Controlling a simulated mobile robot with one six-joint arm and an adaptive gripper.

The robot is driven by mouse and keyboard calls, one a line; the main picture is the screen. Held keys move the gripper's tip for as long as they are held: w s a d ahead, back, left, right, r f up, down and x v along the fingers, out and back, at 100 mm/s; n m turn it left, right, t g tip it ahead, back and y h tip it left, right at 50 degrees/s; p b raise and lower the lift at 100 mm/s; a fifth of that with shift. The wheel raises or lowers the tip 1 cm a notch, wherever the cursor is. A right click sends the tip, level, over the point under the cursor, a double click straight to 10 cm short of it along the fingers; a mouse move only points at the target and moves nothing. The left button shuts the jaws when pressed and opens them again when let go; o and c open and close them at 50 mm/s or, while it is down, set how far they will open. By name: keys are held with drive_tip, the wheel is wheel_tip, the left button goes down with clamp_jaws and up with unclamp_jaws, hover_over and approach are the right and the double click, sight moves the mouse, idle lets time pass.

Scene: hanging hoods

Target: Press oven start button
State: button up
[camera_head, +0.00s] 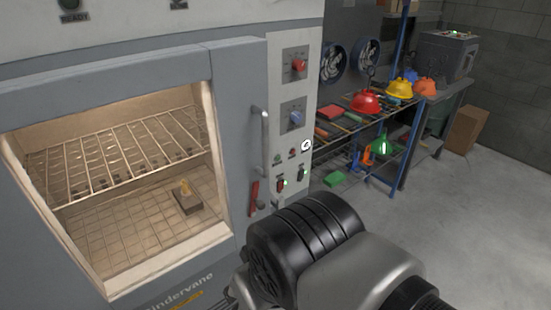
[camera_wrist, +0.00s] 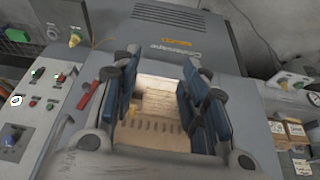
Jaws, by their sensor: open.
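The grey oven (camera_head: 160,56) stands at left in the head view, its lit interior showing through the front. Its control panel (camera_head: 278,115), right of the handle, carries a small green button (camera_head: 278,159) and a small red button (camera_head: 292,152). I cannot read which one is start. My arm hides the fingers in the head view.
The panel also holds a red knob (camera_head: 299,65), a blue knob (camera_head: 296,118), two green-lit switches (camera_head: 282,184) and a white round mark (camera_head: 306,145). A red lever (camera_head: 253,198) and the door handle (camera_head: 263,126) stick out nearby.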

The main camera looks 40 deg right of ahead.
clamp_jaws()
idle(1.5)
